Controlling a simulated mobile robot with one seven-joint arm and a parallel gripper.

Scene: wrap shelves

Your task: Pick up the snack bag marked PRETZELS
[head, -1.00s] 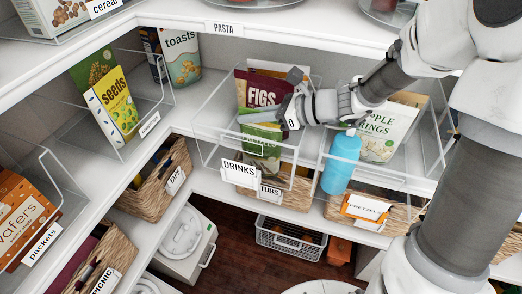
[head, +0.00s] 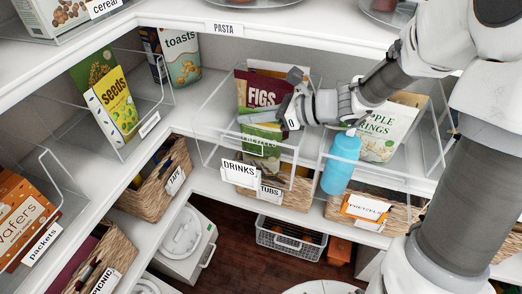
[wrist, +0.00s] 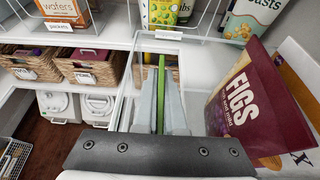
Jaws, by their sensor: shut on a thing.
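A green snack bag (head: 262,136) is in the clear bin marked DRINKS, in front of the FIGS bag. Its lettering is small and partly covered, so I cannot read it surely. My gripper (head: 291,115) reaches in from the right at the bag's upper part. In the wrist view my gripper (wrist: 160,98) is shut on the green bag (wrist: 161,90), which shows edge-on as a thin strip between the fingers. The purple FIGS bag (wrist: 245,105) stands to the right, apart from the fingers.
The clear bin's front wall (head: 210,150) is close around the bag. A blue bottle (head: 341,165) stands to the right, before a white APPLE RINGS bag (head: 388,132). A basket below carries a PRETZELS label (head: 367,208). The shelf above (head: 290,30) overhangs.

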